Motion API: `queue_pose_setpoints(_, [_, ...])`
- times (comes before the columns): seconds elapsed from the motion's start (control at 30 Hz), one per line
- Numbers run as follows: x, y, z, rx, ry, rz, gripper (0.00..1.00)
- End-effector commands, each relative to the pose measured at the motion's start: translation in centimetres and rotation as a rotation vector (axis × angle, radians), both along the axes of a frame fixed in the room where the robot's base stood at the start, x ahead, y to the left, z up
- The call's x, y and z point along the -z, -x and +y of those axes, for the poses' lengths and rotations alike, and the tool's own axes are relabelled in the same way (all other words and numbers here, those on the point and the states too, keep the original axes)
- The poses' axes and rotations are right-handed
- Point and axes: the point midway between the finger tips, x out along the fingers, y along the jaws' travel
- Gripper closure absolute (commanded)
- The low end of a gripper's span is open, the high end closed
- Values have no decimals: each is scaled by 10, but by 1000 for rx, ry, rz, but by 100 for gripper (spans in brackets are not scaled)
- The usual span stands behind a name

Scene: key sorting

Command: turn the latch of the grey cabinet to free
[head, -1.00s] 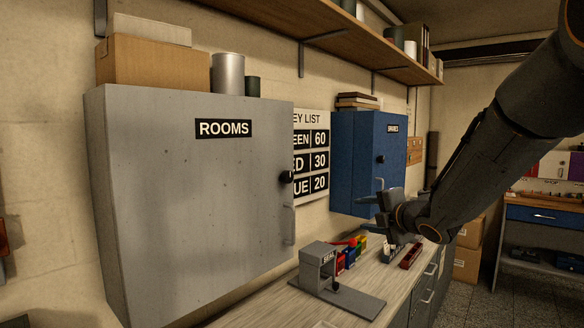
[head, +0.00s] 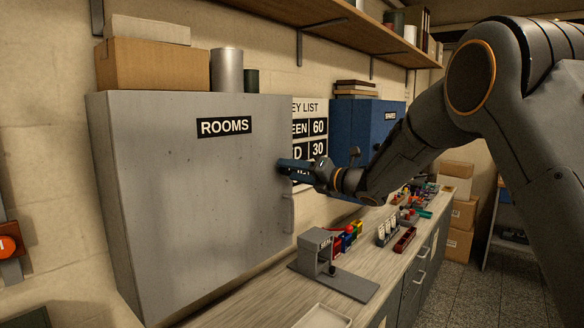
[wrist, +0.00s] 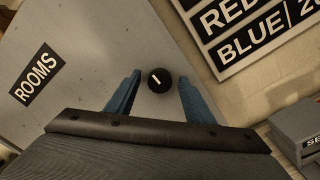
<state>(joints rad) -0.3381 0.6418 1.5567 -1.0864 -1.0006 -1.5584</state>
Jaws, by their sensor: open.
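The grey cabinet (head: 200,200) labelled ROOMS hangs on the wall at the left of the head view, its door closed. Its latch is a round black knob (wrist: 160,80) with a white mark, near the door's right edge. In the wrist view the knob sits between the tips of my open gripper (wrist: 159,92), one blue finger on each side with gaps. The white mark is slanted in that view. In the head view my gripper (head: 284,167) is at the door's right edge and hides the knob. Whether the fingers touch the knob cannot be told.
A key list board (head: 309,120) and a blue cabinet (head: 372,125) are on the wall to the right. Below, the counter holds a grey stamp-like device (head: 318,255), coloured items and a red tray (head: 404,239). A pull handle (head: 288,213) is below my gripper.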

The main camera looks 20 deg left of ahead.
Motion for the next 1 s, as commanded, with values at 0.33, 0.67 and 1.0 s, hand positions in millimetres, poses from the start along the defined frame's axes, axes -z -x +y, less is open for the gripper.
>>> queue_pose_setpoints(0.33, [0,-2,4,0,0,0,54])
queue_pose_setpoints(0.67, [0,-2,4,0,-1,2,93])
queue_pose_setpoints(1.0, [1,-2,4,-1,-37,87,93])
